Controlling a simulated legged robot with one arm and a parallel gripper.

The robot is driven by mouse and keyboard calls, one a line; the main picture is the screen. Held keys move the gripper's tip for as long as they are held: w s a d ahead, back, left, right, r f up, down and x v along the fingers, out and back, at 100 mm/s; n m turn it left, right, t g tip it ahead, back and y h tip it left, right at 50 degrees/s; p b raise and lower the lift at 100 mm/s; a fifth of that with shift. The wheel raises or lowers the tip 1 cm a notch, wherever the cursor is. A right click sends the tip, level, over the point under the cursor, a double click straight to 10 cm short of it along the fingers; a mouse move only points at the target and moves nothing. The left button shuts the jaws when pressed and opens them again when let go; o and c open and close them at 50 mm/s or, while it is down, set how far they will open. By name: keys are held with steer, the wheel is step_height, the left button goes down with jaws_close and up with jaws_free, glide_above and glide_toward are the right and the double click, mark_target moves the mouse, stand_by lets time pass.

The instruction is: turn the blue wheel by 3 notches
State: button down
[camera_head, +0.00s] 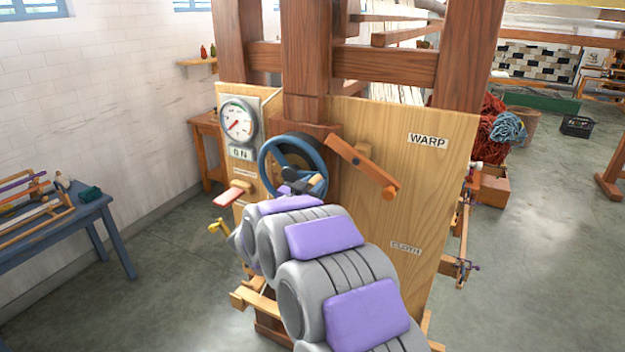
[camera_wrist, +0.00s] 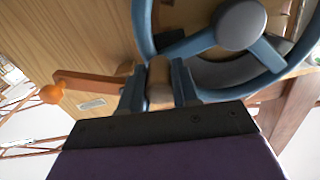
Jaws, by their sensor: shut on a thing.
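The blue wheel (camera_head: 265,160) is mounted on the front of the wooden loom panel, below a post. In the wrist view its hub and spokes (camera_wrist: 240,25) fill the upper right. My gripper (camera_head: 302,184) is at the wheel's lower right part. In the wrist view my gripper (camera_wrist: 159,85) is shut on the wheel's wooden handle (camera_wrist: 160,93), with one finger on each side of it. The handle's tan end (camera_head: 316,181) shows beside the fingers in the head view. My arm hides the panel below the wheel.
A round gauge (camera_head: 238,121) with a red needle sits left of the wheel. A wooden crank lever (camera_head: 362,166) is close on the right. A pink-ended lever (camera_head: 232,194) sticks out lower left. A blue table (camera_head: 92,212) stands far left. Floor between is clear.

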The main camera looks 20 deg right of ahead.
steer(key=shift+w+a+r+n+p, duration=0.2)
steer(key=shift+r+n+p, duration=0.55)
steer(key=shift+p, duration=1.4)
steer(key=shift+w+a+r+n+p, duration=0.15)
steer(key=shift+r+n+p, duration=0.55)
steer(key=shift+p, duration=1.4)
steer(key=shift+w+r+n+p, duration=0.1)
steer(key=shift+r+n+p, duration=0.15)
steer(key=shift+p, duration=0.7)
steer(key=shift+f, duration=0.1)
steer(key=c, duration=0.8)
jaws_free()
steer(key=shift+f, duration=0.15)
steer(key=v, duration=1.7)
steer(key=shift+a+f+p, duration=0.15)
steer(key=shift+a+p, duration=0.1)
steer(key=shift+p, duration=0.05)
